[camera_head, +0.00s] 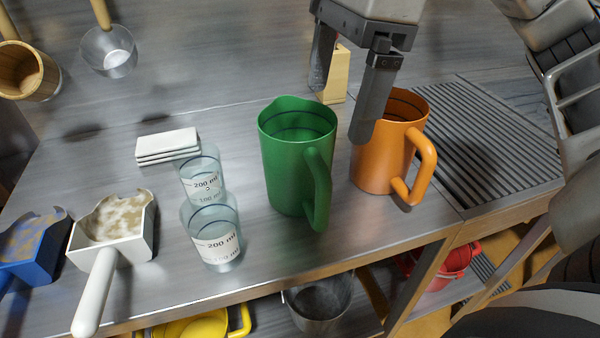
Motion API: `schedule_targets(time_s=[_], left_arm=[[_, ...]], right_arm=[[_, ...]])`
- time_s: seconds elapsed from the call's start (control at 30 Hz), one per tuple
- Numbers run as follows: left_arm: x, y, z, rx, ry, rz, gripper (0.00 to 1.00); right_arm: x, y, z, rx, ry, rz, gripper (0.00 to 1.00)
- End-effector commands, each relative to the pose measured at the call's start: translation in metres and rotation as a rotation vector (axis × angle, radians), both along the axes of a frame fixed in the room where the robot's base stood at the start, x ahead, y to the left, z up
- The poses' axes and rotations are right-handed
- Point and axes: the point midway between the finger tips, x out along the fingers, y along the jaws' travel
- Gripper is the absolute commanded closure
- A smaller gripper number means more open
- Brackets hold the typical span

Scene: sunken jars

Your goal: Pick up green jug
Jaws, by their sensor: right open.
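The green jug (284,160) stands upright on the grey metal table (110,290), near the middle of the view. Its handle faces the front right. My right gripper (343,105) comes in from the top, with its two fingers spread and nothing between them. The near finger overlaps the left edge of the orange jug (376,165) in the picture; I cannot tell whether they touch. The gripper is above and to the right of the green jug, apart from it in the picture. My left gripper is not in view.
Two clear measuring beakers (216,236) stand left of the green jug. White tiles (168,146), a white scoop (115,235) and a blue scoop (28,248) lie further left. A wooden block (337,75) stands behind. A ribbed drainer (470,140) lies right.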

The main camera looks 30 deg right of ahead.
Motion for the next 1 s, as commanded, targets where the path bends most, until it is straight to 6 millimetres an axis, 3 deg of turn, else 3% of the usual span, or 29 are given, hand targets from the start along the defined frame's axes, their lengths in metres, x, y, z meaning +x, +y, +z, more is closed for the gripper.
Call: schedule_targets(time_s=[0.1,0.3,0.57,0.8,1.0], left_arm=[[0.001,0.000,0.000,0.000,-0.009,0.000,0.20],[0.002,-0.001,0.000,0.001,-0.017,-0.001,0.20],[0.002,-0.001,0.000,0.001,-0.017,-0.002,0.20],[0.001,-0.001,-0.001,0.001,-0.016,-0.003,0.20],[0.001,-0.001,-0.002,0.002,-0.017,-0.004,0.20]], right_arm=[[0.000,0.003,-0.029,-0.002,0.003,-0.001,0.12],[0.002,0.008,-0.061,-0.001,0.001,0.000,0.12],[0.004,0.011,-0.079,0.000,0.002,0.000,0.12],[0.008,0.015,-0.115,0.001,0.003,-0.001,0.12],[0.009,0.016,-0.123,0.001,0.000,-0.001,0.12]])
